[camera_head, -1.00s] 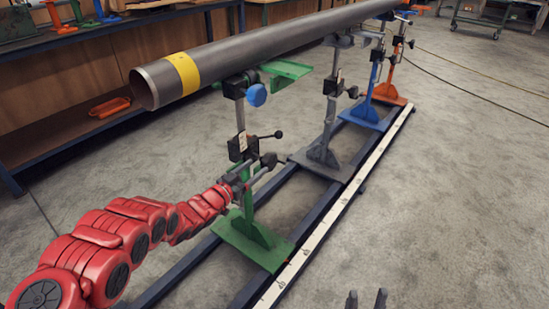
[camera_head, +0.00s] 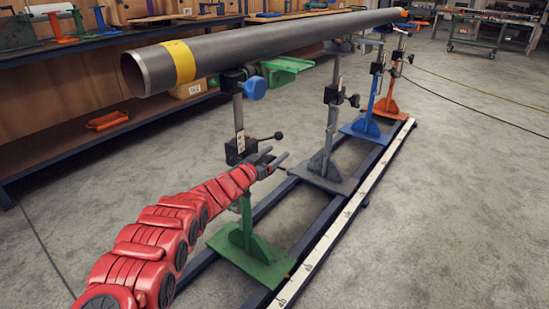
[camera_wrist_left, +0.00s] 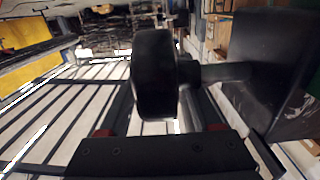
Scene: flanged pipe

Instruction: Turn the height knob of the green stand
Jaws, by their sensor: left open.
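The green stand (camera_head: 262,245) stands on the dark rails, with a grey post and a black clamp block (camera_head: 235,150) partway up. A lever with a black ball end (camera_head: 278,135) sticks out of the block. My left gripper (camera_head: 275,158) is open beside the block, its two fingers pointing right and away. In the left wrist view a black round knob (camera_wrist_left: 154,75) shows close up, on a shaft running right to a dark block (camera_wrist_left: 275,65). The knob appears between the fingers; contact cannot be told. In the head view my gripper hides the knob. My right gripper is out of view.
A long grey pipe (camera_head: 290,42) with a yellow band lies across the stands above my arm. A blue knob (camera_head: 254,89) sits under it. Grey (camera_head: 325,170), blue (camera_head: 366,127) and orange (camera_head: 390,108) stands follow behind.

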